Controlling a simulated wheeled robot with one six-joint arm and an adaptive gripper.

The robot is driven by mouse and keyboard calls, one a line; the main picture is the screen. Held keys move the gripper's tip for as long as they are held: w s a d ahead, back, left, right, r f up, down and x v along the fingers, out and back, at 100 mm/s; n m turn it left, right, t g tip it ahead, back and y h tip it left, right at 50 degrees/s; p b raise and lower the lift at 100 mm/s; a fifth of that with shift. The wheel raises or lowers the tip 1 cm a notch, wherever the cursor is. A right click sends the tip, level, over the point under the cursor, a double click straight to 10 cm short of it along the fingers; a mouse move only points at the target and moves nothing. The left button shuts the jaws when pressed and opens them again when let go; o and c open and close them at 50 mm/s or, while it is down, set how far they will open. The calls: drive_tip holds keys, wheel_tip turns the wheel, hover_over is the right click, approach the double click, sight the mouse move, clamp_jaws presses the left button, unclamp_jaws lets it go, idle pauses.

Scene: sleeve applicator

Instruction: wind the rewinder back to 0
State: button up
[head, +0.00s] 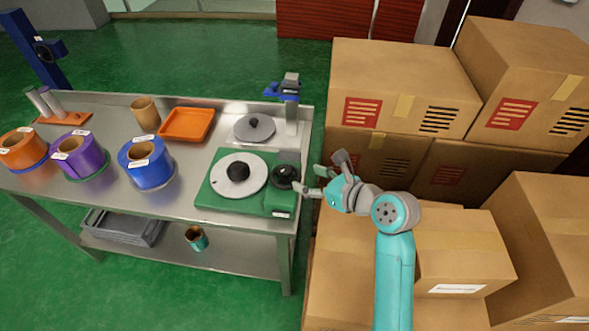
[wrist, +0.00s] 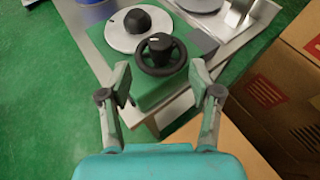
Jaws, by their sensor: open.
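The rewinder is a green base (head: 222,201) at the right end of the steel table. It carries a light grey disc (head: 226,178) with a black hub, and a small black handwheel (head: 285,177) at its right. In the wrist view the handwheel (wrist: 160,54) has a white mark on its knob, beside the disc (wrist: 119,37). Its scale is too small to read. My gripper (head: 308,181) is open and empty, just right of the handwheel. In the wrist view my gripper (wrist: 161,82) has its fingers apart, with the handwheel ahead between them, not visibly touched.
Stacked cardboard boxes (head: 400,85) stand close at the right of the table. On the table (head: 110,130) are blue, purple and orange rolls, an orange tray (head: 187,125), a brown cup (head: 145,113) and a grey disc (head: 255,129) beside a blue-topped post (head: 290,110).

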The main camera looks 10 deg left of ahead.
sight(286, 169)
drive_tip(key=x, duration=1)
drive_tip(key=c, duration=1.2)
drive_tip(key=shift+o, duration=0.2)
drive_tip(key=shift+w+r+n+y, duration=0.1)
drive_tip(key=shift+n+y, duration=0.2)
